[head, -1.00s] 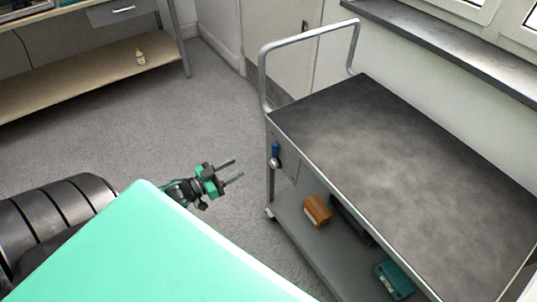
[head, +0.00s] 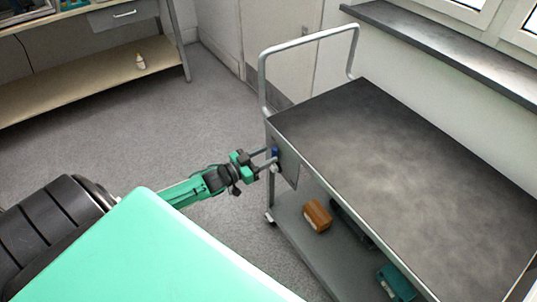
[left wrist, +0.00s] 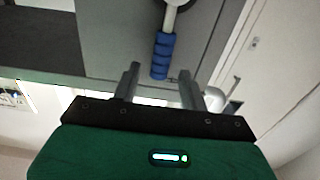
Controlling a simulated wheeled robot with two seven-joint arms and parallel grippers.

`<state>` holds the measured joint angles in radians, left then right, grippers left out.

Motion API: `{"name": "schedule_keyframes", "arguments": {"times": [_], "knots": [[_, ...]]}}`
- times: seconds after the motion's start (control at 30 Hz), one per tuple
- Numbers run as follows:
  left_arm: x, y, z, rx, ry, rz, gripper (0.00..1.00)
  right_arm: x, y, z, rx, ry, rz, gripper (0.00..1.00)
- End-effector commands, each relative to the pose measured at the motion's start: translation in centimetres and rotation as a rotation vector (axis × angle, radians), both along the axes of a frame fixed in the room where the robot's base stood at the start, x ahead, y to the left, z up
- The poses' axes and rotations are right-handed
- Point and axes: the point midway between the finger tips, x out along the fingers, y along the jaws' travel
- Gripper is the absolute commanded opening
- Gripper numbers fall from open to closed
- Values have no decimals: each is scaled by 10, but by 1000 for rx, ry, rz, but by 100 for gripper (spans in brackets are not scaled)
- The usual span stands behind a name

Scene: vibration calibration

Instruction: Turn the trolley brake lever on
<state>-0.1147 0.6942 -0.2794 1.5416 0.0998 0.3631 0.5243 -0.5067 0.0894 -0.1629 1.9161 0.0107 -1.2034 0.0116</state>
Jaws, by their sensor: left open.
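The trolley (head: 400,170) stands at the right with a dark top and a bent tube handle. Its brake lever has a blue grip (head: 275,152) and a pale pivot, on the trolley's side near the handle end. In the left wrist view the blue grip (left wrist: 162,56) lies between the lines of the two fingers, just beyond their tips. My left gripper (head: 271,158) is open at the lever, its fingertips overlapping it in the head view. The left wrist view shows both fingers (left wrist: 158,78) apart with nothing clamped. My right gripper is out of view.
The trolley's lower shelf (head: 300,238) holds an orange-brown box (head: 317,215), a dark item and a teal case (head: 396,283). A bench (head: 90,80) with a small bottle stands at the back left. The grey floor (head: 150,130) between is clear.

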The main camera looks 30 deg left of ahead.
Motion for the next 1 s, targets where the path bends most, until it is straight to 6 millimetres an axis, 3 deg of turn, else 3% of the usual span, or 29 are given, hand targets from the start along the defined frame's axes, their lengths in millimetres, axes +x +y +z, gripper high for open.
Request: {"name": "schedule_keyframes", "arguments": {"times": [0.2,0.5,0.73,1.0], "knots": [[13,-6,0,-1,0,0,44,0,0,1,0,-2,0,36],[14,-6,0,-1,1,0,44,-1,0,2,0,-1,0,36],[14,-6,0,-1,0,0,0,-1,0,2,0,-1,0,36],[14,-7,0,6,-2,0,0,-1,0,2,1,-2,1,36]]}}
